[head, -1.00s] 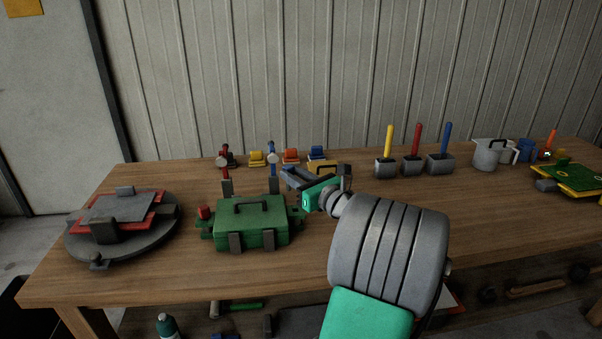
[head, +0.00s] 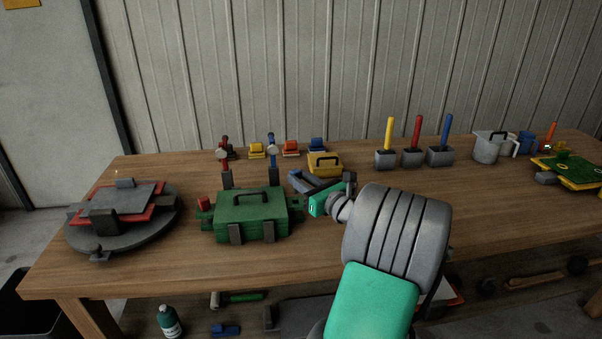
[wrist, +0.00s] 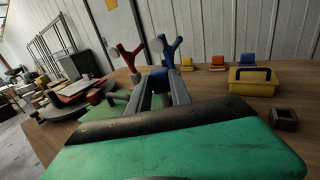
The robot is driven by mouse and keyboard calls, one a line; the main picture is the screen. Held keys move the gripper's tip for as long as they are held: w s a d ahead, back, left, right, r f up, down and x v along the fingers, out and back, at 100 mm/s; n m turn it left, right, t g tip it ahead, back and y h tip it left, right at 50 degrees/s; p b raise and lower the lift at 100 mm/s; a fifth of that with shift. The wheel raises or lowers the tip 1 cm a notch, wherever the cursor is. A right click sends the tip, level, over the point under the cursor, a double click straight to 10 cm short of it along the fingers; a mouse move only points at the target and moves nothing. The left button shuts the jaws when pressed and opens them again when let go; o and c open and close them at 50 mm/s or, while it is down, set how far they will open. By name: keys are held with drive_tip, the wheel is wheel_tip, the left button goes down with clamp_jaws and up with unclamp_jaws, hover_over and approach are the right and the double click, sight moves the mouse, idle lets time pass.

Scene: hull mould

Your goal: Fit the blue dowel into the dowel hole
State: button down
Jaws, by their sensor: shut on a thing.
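The blue dowel (wrist: 158,80) shows as a short blue piece between my two grey fingers in the wrist view. My gripper (wrist: 160,72) is shut on it. In the head view my gripper (head: 298,180) is above the table, behind and right of the green mould (head: 252,218), and the dowel cannot be made out there. The mould is a closed green box with a dark handle, clamps and side lugs. A red dowel (head: 204,203) stands at its left lug; it also shows in the wrist view (wrist: 96,96). The dowel hole is not clearly visible; the right lug (head: 297,203) is small.
A red-and-grey mould on a round base (head: 125,215) stands at the left. A yellow toolbox (head: 325,164) stands close behind my gripper. Holders with yellow, red and blue sticks (head: 440,155) and a grey pot (head: 490,148) stand at right. The front right tabletop is clear.

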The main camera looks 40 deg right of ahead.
sight(301, 206)
drive_tip(key=shift+f, duration=0.8)
drive_tip(key=shift+p, duration=1.5)
idle(0.6)
drive_tip(key=shift+f+b, duration=1.15)
drive_tip(key=shift+f, duration=1.4)
drive_tip(key=c, duration=1.1)
unclamp_jaws()
drive_tip(key=s, duration=0.2)
drive_tip(key=s+b, duration=0.1)
drive_tip(key=s, duration=0.1)
drive_tip(key=s+b, duration=0.1)
drive_tip(key=s, duration=0.1)
drive_tip(key=shift+s+a+f, duration=0.15)
drive_tip(key=shift+s+f, duration=0.1)
drive_tip(key=shift+f, duration=0.1)
drive_tip(key=shift+s+a+r+b, duration=0.15)
drive_tip(key=shift+s+b, duration=0.35)
drive_tip(key=shift+b, duration=0.35)
drive_tip(key=shift+s+r, duration=0.15)
drive_tip(key=shift+r, duration=0.05)
